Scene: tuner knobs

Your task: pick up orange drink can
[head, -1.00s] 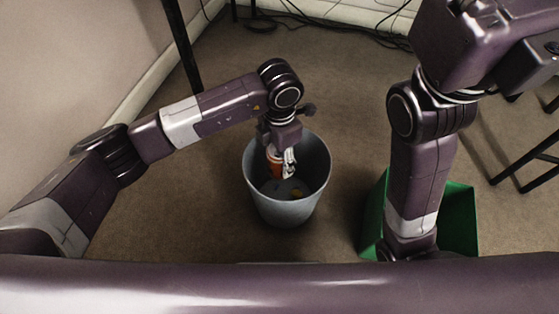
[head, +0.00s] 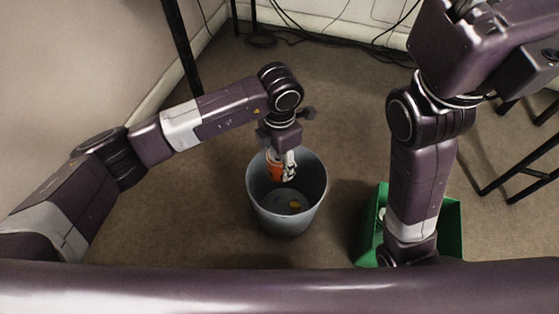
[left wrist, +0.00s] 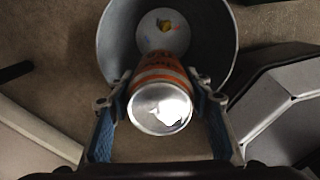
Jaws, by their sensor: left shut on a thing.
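The orange drink can (head: 274,170) is held between the fingers of my left gripper (head: 282,166), over the far part of the grey bin's opening. In the left wrist view the can (left wrist: 162,88) shows its silver end toward the camera, with a finger of my left gripper (left wrist: 162,108) on each side. The grey bin (head: 262,212) stands on the carpet below. I cannot tell whether the can's lower end is inside the rim. My right gripper is not in view; my right arm comes down over the green bin.
A small yellowish thing (head: 295,205) lies on the grey bin's floor. A green bin (head: 449,225) stands to the right, partly hidden by my right arm. Dark cables (head: 330,38) lie along the back wall. Dark furniture legs (head: 520,172) stand at the right.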

